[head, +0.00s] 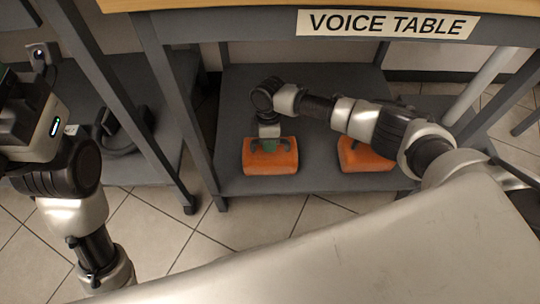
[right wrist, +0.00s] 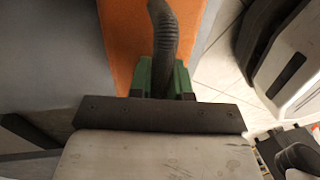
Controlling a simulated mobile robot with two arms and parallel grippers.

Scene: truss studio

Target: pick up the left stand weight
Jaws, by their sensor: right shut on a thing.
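The left stand weight (head: 270,163) is an orange block with a dark handle, on the lower shelf under the voice table. My right gripper (head: 269,146) reaches down onto it and is shut on its handle. In the right wrist view, the dark curved handle (right wrist: 163,45) stands between the green fingers (right wrist: 162,78), with the orange body (right wrist: 125,45) behind it. Whether the weight still touches the shelf is hard to tell. A second orange weight (head: 362,157) sits to the right, partly hidden by my right arm. My left arm shows at the left; its fingers are out of view.
The grey lower shelf (head: 235,100) has clear room around the left weight. Grey table legs (head: 190,125) stand to its left, and the table top with the VOICE TABLE sign (head: 388,24) is above. Another shelf at left holds a dark coiled item (head: 125,135).

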